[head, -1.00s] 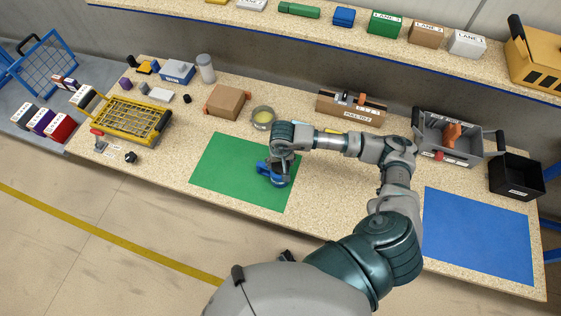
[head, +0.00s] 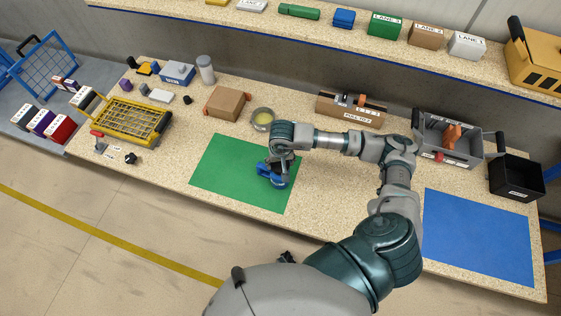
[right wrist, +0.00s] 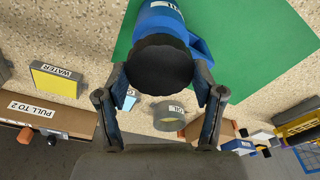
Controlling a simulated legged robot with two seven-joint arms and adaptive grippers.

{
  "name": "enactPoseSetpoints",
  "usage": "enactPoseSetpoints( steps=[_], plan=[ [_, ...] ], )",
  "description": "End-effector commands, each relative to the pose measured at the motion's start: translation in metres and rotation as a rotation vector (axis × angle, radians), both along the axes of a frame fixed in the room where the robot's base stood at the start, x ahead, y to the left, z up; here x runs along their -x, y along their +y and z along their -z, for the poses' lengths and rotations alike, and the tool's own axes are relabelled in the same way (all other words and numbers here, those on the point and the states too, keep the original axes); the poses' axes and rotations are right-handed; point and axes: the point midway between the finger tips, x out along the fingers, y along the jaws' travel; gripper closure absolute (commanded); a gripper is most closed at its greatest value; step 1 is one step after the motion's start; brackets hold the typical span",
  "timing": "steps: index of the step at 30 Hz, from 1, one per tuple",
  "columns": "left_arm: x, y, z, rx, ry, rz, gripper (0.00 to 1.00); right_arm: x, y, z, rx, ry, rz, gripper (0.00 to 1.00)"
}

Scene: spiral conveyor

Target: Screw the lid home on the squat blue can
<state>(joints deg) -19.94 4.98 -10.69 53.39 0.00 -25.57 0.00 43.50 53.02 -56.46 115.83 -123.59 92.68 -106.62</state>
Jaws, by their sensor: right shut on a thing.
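The squat blue can (head: 271,176) is on the green mat, below my right gripper (head: 281,163). In the right wrist view, the can's blue body (right wrist: 158,20) shows behind a round black lid (right wrist: 160,62). A white label and a blue side part show on the can. The two fingers of my right gripper (right wrist: 161,80) are shut on the lid, one at each side. The lid sits over the end of the can; I cannot tell how tight it is. My left gripper is not in view.
The green mat (head: 225,175) is mostly bare. A round grey dish (head: 262,118) stands just behind it, with a brown box (head: 226,102) to its left. A yellow basket (head: 130,118) is at left. Grey (head: 447,140) and black bins (head: 516,178) and a bare blue mat (head: 478,235) are at right.

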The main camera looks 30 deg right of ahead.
Motion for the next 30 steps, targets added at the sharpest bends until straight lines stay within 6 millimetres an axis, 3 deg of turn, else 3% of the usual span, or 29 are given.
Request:
enactPoseSetpoints(
  steps=[30],
  plan=[
    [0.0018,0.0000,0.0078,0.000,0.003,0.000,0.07,0.0002,0.0011,0.0003,0.004,-0.001,0.001,0.51]
  ],
)
